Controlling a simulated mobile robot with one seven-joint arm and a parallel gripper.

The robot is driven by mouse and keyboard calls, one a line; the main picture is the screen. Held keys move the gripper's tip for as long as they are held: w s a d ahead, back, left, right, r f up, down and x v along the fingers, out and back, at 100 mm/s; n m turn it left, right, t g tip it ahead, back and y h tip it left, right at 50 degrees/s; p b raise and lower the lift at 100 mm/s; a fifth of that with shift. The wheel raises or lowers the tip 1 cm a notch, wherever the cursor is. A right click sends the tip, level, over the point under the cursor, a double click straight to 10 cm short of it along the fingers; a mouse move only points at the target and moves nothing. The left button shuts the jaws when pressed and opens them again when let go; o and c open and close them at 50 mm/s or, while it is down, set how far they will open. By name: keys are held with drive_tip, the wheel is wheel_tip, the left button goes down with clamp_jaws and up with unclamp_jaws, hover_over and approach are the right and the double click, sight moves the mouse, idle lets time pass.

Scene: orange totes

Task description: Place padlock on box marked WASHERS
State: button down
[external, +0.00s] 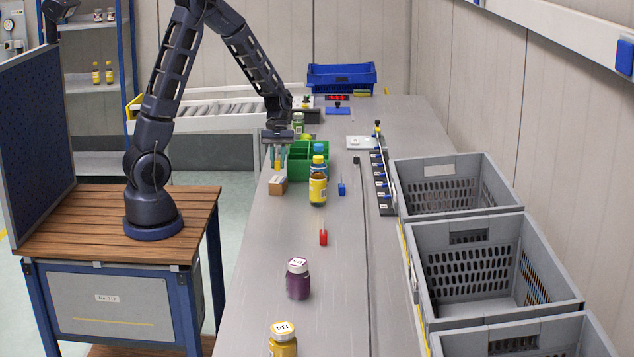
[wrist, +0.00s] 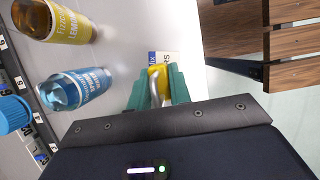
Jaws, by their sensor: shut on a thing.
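My gripper (external: 278,164) points down above the worktop, its teal fingers over a small cardboard box (external: 278,187) with a pale label on top. In the wrist view my gripper (wrist: 157,88) is shut on a yellow padlock (wrist: 153,73) with a silver shackle. The label of the box (wrist: 164,57) shows just beyond the padlock, blue and white, with its lettering partly hidden. I cannot tell whether the padlock touches the box.
A green divided bin (external: 297,171) stands close behind the box. A yellow bottle (external: 318,189) and a blue bottle (wrist: 75,88) stand to its right. A purple jar (external: 298,281) and a red item (external: 323,238) are nearer. Grey crates (external: 495,262) line the right side.

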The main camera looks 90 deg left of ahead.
sight(278, 170)
drive_tip(key=shift+f, duration=1.7)
drive_tip(key=shift+f, duration=0.15)
drive_tip(key=c, duration=1.3)
unclamp_jaws()
drive_tip(key=v, duration=1.2)
